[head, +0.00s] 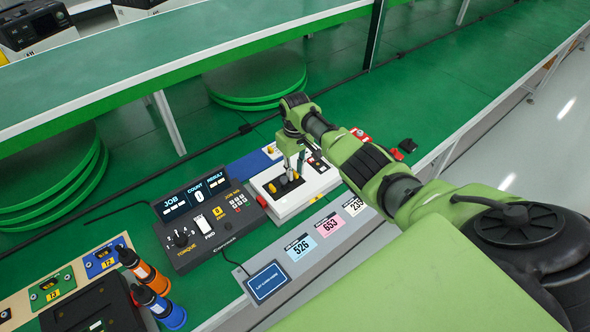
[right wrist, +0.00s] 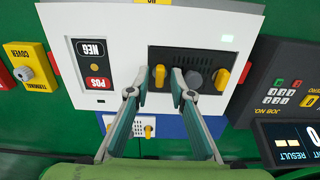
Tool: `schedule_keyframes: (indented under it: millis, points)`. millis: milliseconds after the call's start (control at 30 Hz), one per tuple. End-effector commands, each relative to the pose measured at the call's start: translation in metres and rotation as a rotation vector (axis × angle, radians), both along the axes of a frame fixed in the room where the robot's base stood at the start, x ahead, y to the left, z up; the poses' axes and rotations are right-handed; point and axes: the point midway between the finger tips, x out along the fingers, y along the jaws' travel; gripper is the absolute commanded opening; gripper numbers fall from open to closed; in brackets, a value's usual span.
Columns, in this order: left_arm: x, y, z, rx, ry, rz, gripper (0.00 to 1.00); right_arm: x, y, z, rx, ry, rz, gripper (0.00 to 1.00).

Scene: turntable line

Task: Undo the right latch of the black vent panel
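The black vent panel (right wrist: 193,57) is set in a white unit, with a grey round part between two yellow latches. The wrist view is upside down against the head view. The right latch (right wrist: 160,76), on the left in the wrist view, stands nearly upright in the picture. The left latch (right wrist: 221,79) is slightly tilted. My right gripper (right wrist: 159,88) is open, with one fingertip on each side of the right latch; I cannot tell whether they touch it. In the head view my right gripper (head: 293,168) points down over the white unit and partly hides the panel. My left gripper is out of view.
The white unit (head: 308,190) stands on a green bench. A dark torque controller (head: 208,222) is beside it on the left. Orange and blue screwdrivers (head: 150,280) stand at front left. Number cards (head: 300,247) lie along the front edge. A red and a black item (head: 402,150) lie right.

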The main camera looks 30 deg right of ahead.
Motion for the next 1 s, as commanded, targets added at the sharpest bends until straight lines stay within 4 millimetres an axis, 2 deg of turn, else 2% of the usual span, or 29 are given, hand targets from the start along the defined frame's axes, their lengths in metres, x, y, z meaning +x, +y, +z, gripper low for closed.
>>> schedule_keyframes:
  millis: [333, 467, 633, 800, 1000]
  points:
    - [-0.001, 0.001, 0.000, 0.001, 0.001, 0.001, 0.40, 0.000, 0.000, 0.001, 0.000, 0.000, -0.001, 0.25]
    - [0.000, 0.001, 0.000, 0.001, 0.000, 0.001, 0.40, 0.001, 0.000, 0.008, 0.000, -0.001, -0.001, 0.25]
    - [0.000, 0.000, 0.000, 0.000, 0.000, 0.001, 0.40, 0.001, 0.000, 0.031, -0.001, -0.004, 0.001, 0.25]
    - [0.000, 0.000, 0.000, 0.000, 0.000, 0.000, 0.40, 0.001, 0.000, 0.070, -0.001, -0.005, 0.001, 0.25]
    - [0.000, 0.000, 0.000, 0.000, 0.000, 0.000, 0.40, 0.001, 0.000, 0.104, -0.001, -0.002, 0.000, 0.25]
